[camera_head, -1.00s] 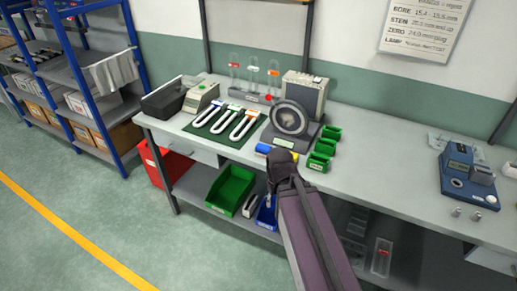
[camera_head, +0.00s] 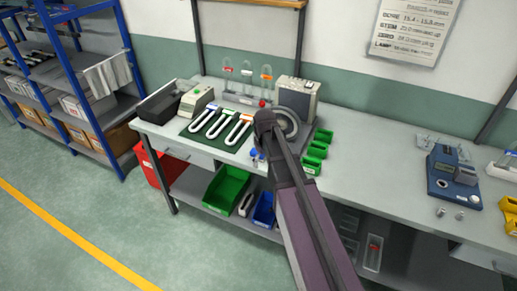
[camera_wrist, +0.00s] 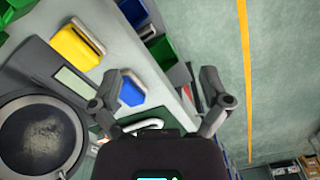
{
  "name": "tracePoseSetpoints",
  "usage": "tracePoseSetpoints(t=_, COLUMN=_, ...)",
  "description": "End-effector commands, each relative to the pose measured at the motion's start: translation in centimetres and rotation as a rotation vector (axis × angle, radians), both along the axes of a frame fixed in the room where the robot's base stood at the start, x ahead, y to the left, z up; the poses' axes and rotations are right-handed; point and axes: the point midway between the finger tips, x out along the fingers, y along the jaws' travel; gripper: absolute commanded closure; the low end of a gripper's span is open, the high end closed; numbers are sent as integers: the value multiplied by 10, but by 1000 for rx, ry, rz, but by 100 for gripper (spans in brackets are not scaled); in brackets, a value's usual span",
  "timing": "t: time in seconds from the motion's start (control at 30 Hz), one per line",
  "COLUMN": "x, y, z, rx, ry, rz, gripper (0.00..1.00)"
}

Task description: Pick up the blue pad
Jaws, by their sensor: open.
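The blue pad (camera_wrist: 132,91) lies flat on the grey bench near its front edge, in the wrist view just right of my left finger. In the head view a small part of it (camera_head: 256,155) shows left of my arm. A yellow pad (camera_wrist: 76,46) lies up and left of it in the wrist view; my arm hides it in the head view. My gripper (camera_wrist: 160,80) is open and empty, its fingers spread above the bench edge. The blue pad is between the finger lines, closer to the left finger, and appears apart from both.
A round, dark-faced device (camera_wrist: 38,136) stands close on the left in the wrist view. Small green bins (camera_head: 317,150) sit right of my arm. U-shaped tubes (camera_head: 220,124) lie on a green mat. A blue bin (camera_head: 264,210) and a green bin (camera_head: 228,186) are below the bench.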

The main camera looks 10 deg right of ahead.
Motion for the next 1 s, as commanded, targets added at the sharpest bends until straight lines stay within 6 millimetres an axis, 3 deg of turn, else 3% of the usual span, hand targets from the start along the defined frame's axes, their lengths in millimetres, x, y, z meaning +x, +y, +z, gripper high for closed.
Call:
tracePoseSetpoints(t=0.03, x=34, y=0, z=19, rx=0, ry=0, rz=62, gripper=3)
tracePoseSetpoints(t=0.1, x=61, y=1, z=30, rx=0, ry=0, rz=152, gripper=3)
tracePoseSetpoints(t=0.2, x=93, y=1, z=43, rx=0, ry=0, rz=264, gripper=3)
tracePoseSetpoints(t=0.33, x=121, y=1, z=54, rx=0, ry=0, rz=371, gripper=3)
tracePoseSetpoints(t=0.5, x=135, y=2, z=58, rx=0, ry=0, rz=436, gripper=3)
tracePoseSetpoints(t=1.0, x=135, y=3, z=53, rx=0, ry=0, rz=443, gripper=3)
